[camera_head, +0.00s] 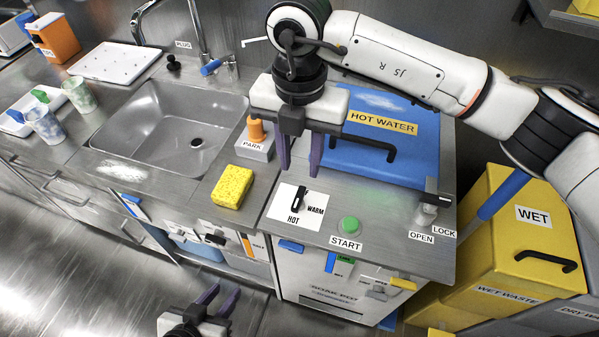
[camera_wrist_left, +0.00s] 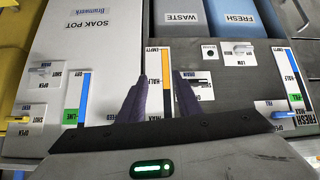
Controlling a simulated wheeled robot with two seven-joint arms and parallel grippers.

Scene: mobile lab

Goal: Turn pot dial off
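The pot dial (camera_head: 299,200) is a black knob on a white plate with HOT and WARM labels, on the steel counter in the head view. Any other label on the plate is hidden or too small to read. My right gripper (camera_head: 299,166) points down just above and behind the dial, its two purple fingers apart with nothing between them. I cannot tell whether they touch the knob. My left gripper (camera_head: 220,297) is low in front of the cabinets, its fingers apart and empty. It also shows in the left wrist view (camera_wrist_left: 158,92), facing the cabinet panels.
A blue HOT WATER lid (camera_head: 400,143) with a black handle stands behind the dial. A green START button (camera_head: 349,225) and LOCK/OPEN latch (camera_head: 427,212) are to the right. A yellow sponge (camera_head: 233,187), orange-topped PARK block (camera_head: 256,142) and sink (camera_head: 150,110) are left. A yellow WET bin (camera_head: 505,270) stands right.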

